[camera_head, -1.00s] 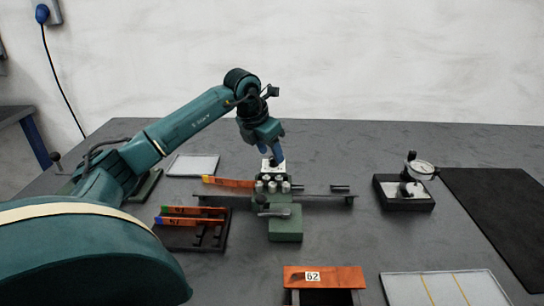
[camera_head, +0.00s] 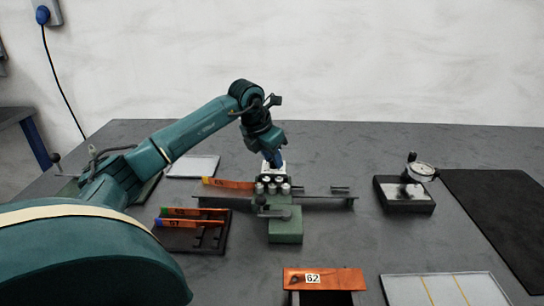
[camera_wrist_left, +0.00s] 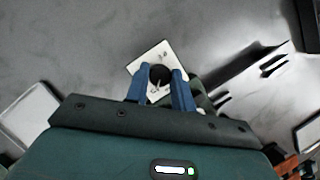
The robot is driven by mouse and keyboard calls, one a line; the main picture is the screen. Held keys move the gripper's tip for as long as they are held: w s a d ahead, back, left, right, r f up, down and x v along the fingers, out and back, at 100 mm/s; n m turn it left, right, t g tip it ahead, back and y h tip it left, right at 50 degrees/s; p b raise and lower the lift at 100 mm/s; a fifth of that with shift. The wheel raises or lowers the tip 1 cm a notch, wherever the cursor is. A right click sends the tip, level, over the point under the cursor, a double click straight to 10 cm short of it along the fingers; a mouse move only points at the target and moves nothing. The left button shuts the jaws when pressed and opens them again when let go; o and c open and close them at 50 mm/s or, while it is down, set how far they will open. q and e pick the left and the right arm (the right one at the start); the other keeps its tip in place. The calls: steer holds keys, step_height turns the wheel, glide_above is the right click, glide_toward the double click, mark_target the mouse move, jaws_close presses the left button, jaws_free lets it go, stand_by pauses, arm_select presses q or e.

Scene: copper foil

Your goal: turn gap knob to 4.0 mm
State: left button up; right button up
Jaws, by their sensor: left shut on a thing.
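The gap knob (camera_wrist_left: 159,74) is a dark round knob on a white dial plate (camera_wrist_left: 149,57) in the left wrist view. The plate also shows in the head view (camera_head: 270,168), at the back of the small green rolling machine (camera_head: 286,228). My left gripper (camera_wrist_left: 161,84) points down with its blue fingers on either side of the knob, shut on it. In the head view my left gripper (camera_head: 273,160) hides the knob. The dial marks are too small to read. My right gripper is not in view.
An orange strip (camera_head: 228,183) lies at the machine's left, by its rollers. A dark rack (camera_head: 188,238) with orange strips stands front left. A dial gauge (camera_head: 420,171) stands right.

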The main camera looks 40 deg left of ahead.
arm_select(q)
steer(key=shift+c, duration=0.7)
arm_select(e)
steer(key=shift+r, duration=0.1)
